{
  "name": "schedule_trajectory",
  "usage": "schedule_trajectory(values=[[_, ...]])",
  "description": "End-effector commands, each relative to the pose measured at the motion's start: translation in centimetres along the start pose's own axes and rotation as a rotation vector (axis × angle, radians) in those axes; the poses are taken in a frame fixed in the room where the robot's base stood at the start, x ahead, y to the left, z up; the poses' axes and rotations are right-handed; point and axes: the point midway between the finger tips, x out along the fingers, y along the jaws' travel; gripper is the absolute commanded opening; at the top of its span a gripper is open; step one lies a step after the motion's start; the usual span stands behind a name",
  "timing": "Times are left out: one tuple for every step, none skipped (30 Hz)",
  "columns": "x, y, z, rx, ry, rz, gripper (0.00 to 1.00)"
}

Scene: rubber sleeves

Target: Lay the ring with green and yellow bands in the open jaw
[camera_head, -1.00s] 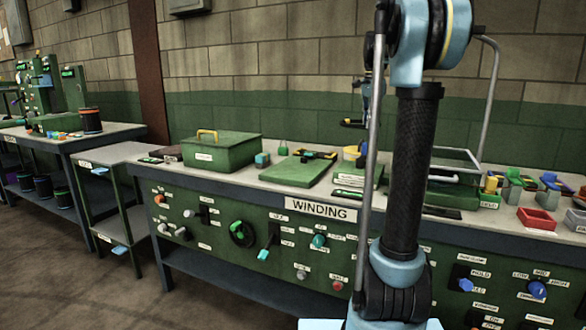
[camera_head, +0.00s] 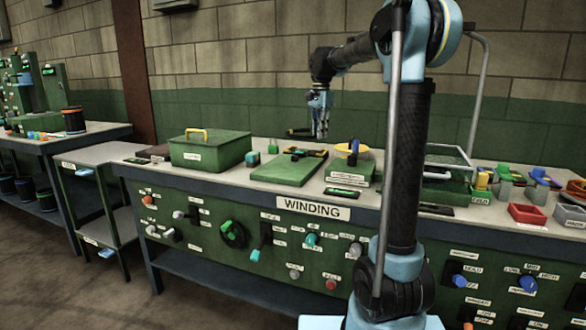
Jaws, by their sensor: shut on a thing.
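My gripper (camera_head: 319,128) points down in front of the green wall band, above the back of the winding bench. It is shut on a small dark thing (camera_head: 299,132) with a yellowish spot, which sticks out to its left. This looks like the ring, but green and yellow bands are too small to tell. Below it, a black and yellow tool (camera_head: 307,153) lies on a flat green board (camera_head: 283,173). I cannot tell which fixture is the open jaw. Small stands with blue tops (camera_head: 541,176) are at the right of the bench.
A green lidded box (camera_head: 209,151) with a yellow handle stands left of the board. A yellow disc with a blue part (camera_head: 352,151) sits on a green block to its right. Red (camera_head: 527,214) and grey trays (camera_head: 571,215) are at the right. My arm hides part of the bench.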

Motion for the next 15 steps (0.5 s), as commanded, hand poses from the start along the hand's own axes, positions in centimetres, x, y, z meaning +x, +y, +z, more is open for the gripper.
schedule_trajectory(values=[[0.5,-1.0,1.2,-0.037,0.0,0.0,0.0],[0.7,-1.5,1.8,-0.057,0.0,0.0,0.0],[1.1,-2.0,2.4,-0.078,0.0,0.0,0.0],[1.3,-2.3,2.9,-0.093,0.0,0.0,0.0],[1.4,-2.6,3.3,-0.105,0.0,0.0,0.0],[1.6,-2.9,3.7,-0.118,0.001,0.0,0.0],[1.7,-3.1,3.9,-0.126,0.001,0.0,0.0],[1.8,-3.2,4.1,-0.132,0.001,0.0,0.0],[2.1,-3.3,4.3,-0.139,0.001,0.0,0.0],[2.4,-3.4,4.4,-0.142,0.001,0.0,0.0],[2.8,-3.4,4.5,-0.143,0.001,0.0,0.0],[3.4,-3.5,4.5,-0.144,0.001,0.0,0.0],[3.9,-3.5,4.5,-0.144,0.001,0.0,0.0],[4.4,-3.4,4.5,-0.144,0.001,0.0,0.0],[5.1,-3.4,4.4,-0.144,0.001,0.0,0.0]])
